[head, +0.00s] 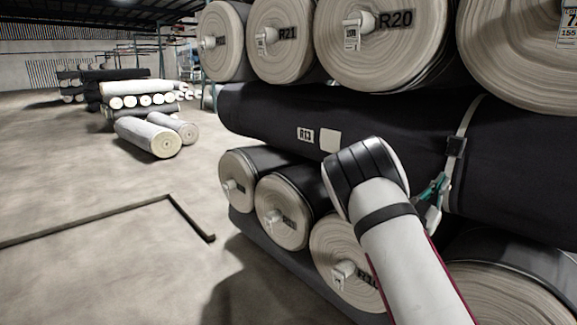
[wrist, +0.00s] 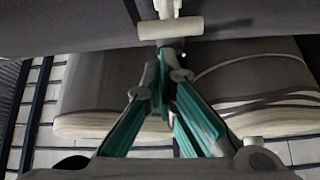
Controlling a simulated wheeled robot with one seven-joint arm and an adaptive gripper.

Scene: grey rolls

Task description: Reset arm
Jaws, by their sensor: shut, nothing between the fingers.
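My white and black arm reaches in from the lower right of the head view, in front of the stacked rolls. My gripper (head: 437,190), with teal fingers, is partly hidden behind my arm, close to the long dark roll (head: 270,112) lying crosswise. In the wrist view my gripper (wrist: 164,58) has its fingers drawn together at the tips, with nothing between them. A pale short cylinder (wrist: 170,28) shows just beyond the tips; I cannot tell what it is or whether they touch it.
Rolls with pale ends, such as R20 (head: 382,40), are stacked above, and more rolls (head: 283,210) lie below. A pale strap with a dark buckle (head: 455,147) crosses the long roll. Open floor (head: 90,185) lies left, with a low dark rail (head: 110,216).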

